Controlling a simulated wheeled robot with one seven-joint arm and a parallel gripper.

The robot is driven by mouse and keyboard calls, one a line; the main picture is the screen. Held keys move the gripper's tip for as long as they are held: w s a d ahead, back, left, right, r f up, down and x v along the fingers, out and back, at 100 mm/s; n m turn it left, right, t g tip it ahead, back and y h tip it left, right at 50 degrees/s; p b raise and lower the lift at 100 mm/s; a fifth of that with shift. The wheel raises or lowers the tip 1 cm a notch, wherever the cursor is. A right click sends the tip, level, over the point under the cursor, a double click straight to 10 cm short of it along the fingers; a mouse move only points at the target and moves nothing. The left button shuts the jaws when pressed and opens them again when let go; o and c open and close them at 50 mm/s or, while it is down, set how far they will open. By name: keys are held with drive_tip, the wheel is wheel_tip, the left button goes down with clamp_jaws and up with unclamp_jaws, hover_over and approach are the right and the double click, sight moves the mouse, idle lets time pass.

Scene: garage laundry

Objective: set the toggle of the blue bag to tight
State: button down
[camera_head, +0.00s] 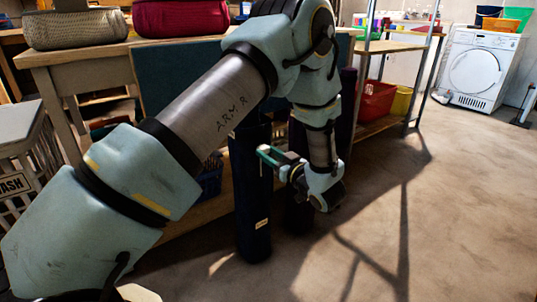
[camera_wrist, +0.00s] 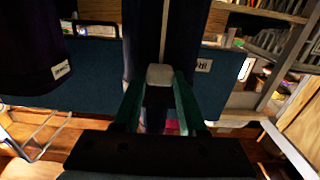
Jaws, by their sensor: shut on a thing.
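The blue bag (camera_head: 252,205) is a tall, narrow, dark navy bag standing upright beside the workbench, with a small pale label low on its front. My gripper (camera_head: 264,153) is at its upper right side. In the wrist view, dark blue cloth with a pale seam (camera_wrist: 190,38) fills the middle. There my gripper (camera_wrist: 160,84) is shut on a light grey block, the toggle (camera_wrist: 160,74), with its green fingers on either side. The toggle is hidden in the head view.
Another dark bag (camera_head: 298,215) stands just right, partly behind my arm; a dark bag (camera_wrist: 30,45) with a label is at left in the wrist view. The workbench (camera_head: 90,52) is behind. A shelf (camera_head: 385,125) holds a red bin (camera_head: 376,101). Floor at right is clear.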

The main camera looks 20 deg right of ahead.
drive_tip(key=shift+r, duration=0.15)
drive_tip(key=shift+c, duration=2.2)
unclamp_jaws()
drive_tip(key=shift+s, duration=0.1)
drive_tip(key=s+d+p, duration=0.1)
drive_tip(key=s+d, duration=0.1)
drive_tip(key=s, duration=0.8)
drive_tip(key=shift+s+p, duration=0.2)
drive_tip(key=shift+p, duration=0.15)
